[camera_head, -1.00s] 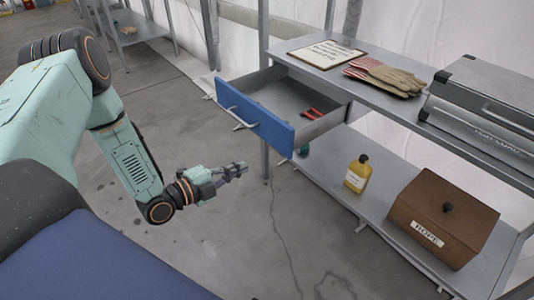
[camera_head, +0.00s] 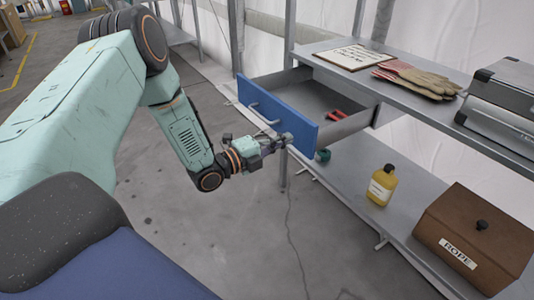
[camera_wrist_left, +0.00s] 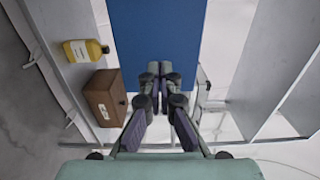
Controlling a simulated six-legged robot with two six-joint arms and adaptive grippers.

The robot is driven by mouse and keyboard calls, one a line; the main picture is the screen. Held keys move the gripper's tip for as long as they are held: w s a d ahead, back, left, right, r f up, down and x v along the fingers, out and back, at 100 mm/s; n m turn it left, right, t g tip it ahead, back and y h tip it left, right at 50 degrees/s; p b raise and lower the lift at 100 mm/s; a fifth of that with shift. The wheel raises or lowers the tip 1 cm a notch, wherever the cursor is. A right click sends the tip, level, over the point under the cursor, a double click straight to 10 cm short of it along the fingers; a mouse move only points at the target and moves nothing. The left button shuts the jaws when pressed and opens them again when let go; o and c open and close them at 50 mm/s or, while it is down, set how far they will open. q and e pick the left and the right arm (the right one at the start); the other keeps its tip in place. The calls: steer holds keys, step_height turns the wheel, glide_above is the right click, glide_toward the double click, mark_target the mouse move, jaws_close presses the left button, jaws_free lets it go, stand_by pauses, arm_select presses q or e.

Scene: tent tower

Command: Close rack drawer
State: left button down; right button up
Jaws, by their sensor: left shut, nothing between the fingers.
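The rack drawer (camera_head: 283,112) is pulled out of the rack under the upper shelf, with a blue front and a grey inside. A red-handled tool (camera_head: 342,116) lies in it. My left gripper (camera_head: 287,139) is shut and empty, with its tips at the lower right part of the blue front. In the left wrist view the shut fingers (camera_wrist_left: 159,68) point at the blue front (camera_wrist_left: 157,35); I cannot tell whether they touch it. The right gripper is not in view.
The upper shelf holds a sign board (camera_head: 353,56), work gloves (camera_head: 420,79) and a metal case (camera_head: 505,100). The lower shelf holds a yellow bottle (camera_head: 381,187) and a brown rope box (camera_head: 473,238). The floor left of the rack is clear.

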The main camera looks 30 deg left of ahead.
arm_select(q)
steer(key=shift+w+d+f+b, duration=0.1)
steer(key=shift+w+b, duration=0.05)
steer(key=shift+w, duration=0.3)
steer(key=shift+w+d+f+b, duration=0.1)
steer(key=shift+w+b, duration=0.05)
steer(key=shift+w, duration=0.25)
steer(key=shift+w+d, duration=0.1)
steer(key=shift+w, duration=0.1)
steer(key=shift+r, duration=0.2)
steer(key=shift+f, duration=0.1)
steer(key=shift+w+d, duration=0.1)
steer(key=shift+w, duration=0.05)
